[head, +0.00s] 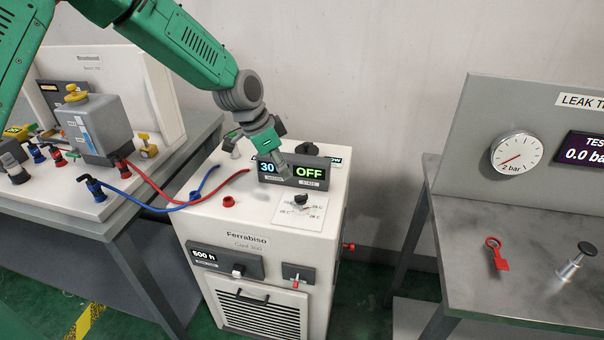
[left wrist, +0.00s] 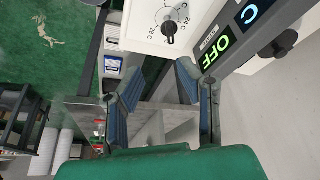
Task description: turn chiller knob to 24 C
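The chiller (head: 240,226) is a white cabinet labelled Ferrabiso, standing between two tables. Its small dark knob (head: 300,199) sits on a white dial plate (head: 300,212) on the top. In the left wrist view the knob (left wrist: 168,28) is at the top, with a 28 C mark nearby; its exact setting is too small to tell. The display (head: 293,172) behind the dial reads 30 and OFF. My left gripper (head: 283,158) is above the chiller top, near the display and apart from the knob. Its blue-padded fingers (left wrist: 158,82) are open and empty in the left wrist view.
Red and blue hoses (head: 148,186) run from the left bench device to the chiller top. A red port (head: 229,201) stands left of the dial. The right table (head: 520,290) carries a gauge panel, a red key-like tag (head: 497,254) and a metal fitting (head: 575,264).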

